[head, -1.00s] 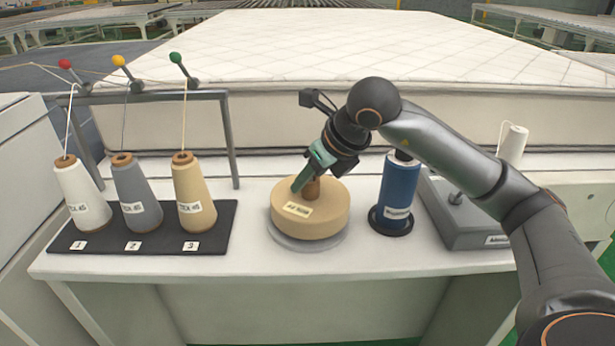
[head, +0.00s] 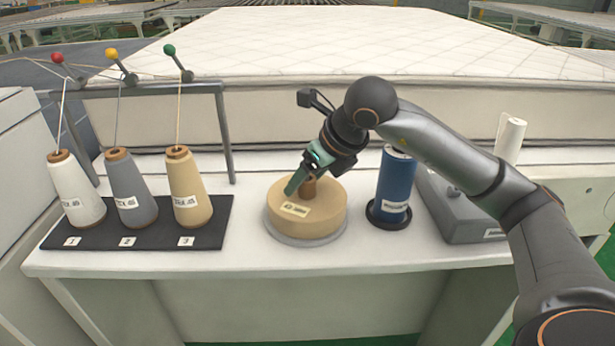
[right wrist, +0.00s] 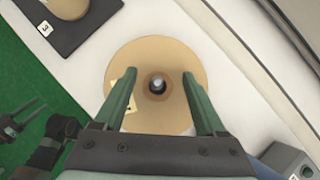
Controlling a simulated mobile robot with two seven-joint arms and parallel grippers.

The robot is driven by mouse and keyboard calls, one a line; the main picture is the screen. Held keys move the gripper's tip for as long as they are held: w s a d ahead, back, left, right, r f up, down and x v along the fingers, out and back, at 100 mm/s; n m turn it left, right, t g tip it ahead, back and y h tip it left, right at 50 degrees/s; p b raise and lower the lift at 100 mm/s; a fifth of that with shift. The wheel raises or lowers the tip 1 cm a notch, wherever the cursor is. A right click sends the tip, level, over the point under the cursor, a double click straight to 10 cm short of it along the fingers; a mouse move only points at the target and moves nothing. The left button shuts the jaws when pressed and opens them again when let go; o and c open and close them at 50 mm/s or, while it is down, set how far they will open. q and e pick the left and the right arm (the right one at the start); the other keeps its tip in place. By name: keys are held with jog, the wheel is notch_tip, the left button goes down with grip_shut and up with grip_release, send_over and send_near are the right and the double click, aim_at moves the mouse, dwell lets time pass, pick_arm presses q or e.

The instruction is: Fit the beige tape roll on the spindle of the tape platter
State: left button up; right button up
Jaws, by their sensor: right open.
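The beige tape roll (head: 325,212) lies flat on the grey round tape platter (head: 306,241), with a label on its top and a brown core standing up in its middle. In the right wrist view the roll (right wrist: 150,55) is seen from above, and the dark tip of the spindle (right wrist: 158,86) shows inside the core's hole. My right gripper (head: 303,188) is over the roll, open, its green fingers on either side of the core and apart from it in the wrist view. A dark gripper, seemingly my left, shows at the wrist view's left edge (right wrist: 22,122); its jaws are unclear.
A blue spool (head: 396,183) on a black base and a grey box (head: 458,208) stand to the right. Several thread cones on a black mat (head: 225,225) stand at the left under a thread frame (head: 228,140). White table shows between mat and platter.

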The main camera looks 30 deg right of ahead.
jog(key=shift+s+r, duration=0.15)
jog(key=shift+r, duration=0.2)
jog(key=p+v, duration=0.2)
jog(key=v, duration=0.9)
jog(key=shift+s+r, duration=0.25)
jog(key=shift+s, duration=0.1)
